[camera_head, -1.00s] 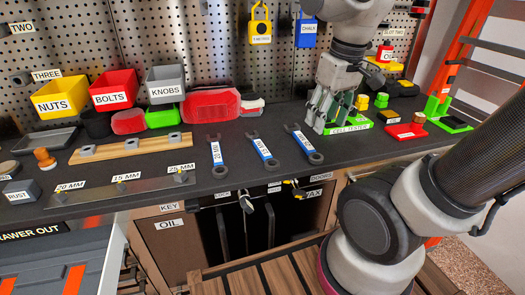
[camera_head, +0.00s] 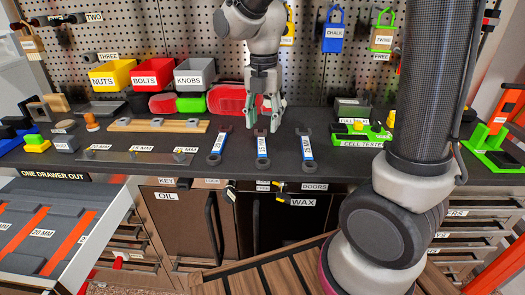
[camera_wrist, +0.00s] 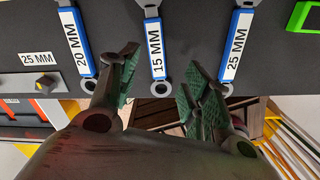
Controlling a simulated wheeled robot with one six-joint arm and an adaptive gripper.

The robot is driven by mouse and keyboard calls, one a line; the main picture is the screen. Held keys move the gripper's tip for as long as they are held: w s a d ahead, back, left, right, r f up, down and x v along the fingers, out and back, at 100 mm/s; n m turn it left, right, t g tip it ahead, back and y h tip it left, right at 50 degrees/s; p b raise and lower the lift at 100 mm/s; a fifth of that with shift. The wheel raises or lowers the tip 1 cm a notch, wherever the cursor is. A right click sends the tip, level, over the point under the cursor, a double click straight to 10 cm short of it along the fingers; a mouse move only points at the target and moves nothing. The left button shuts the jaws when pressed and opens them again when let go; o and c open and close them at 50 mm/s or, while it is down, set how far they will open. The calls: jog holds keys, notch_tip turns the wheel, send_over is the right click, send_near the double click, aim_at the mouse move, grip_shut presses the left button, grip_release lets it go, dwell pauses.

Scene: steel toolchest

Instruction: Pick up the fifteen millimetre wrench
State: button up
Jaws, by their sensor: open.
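Three blue-labelled wrenches lie side by side on the dark bench top. The middle one reads 15 MM in the wrist view, so it is the fifteen millimetre wrench (camera_wrist: 156,50); it also shows in the head view (camera_head: 262,146). The 20 MM wrench (camera_wrist: 72,40) lies to its left and the 25 MM wrench (camera_wrist: 236,42) to its right. My gripper (camera_head: 264,122) is open and empty near the far end of the middle wrench. In the wrist view its green-padded fingers (camera_wrist: 160,92) appear either side of that wrench's ring end. I cannot tell the remaining height.
A wooden rail (camera_head: 158,125) and a strip with size labels (camera_head: 135,155) lie to the left. Red (camera_head: 152,74), yellow and grey bins stand behind. The green cell tester (camera_head: 362,134) is to the right. An open drawer (camera_head: 50,225) juts out at front left.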

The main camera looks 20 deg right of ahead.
aim_at(262, 147)
jog(key=n, duration=0.3)
jog(key=shift+w+n, duration=0.1)
jog(key=shift+n, duration=0.6)
jog(key=shift+f, duration=0.25)
jog(key=f, duration=0.7)
jog(key=shift+a+f, duration=0.15)
jog(key=shift+a, duration=0.1)
grip_shut()
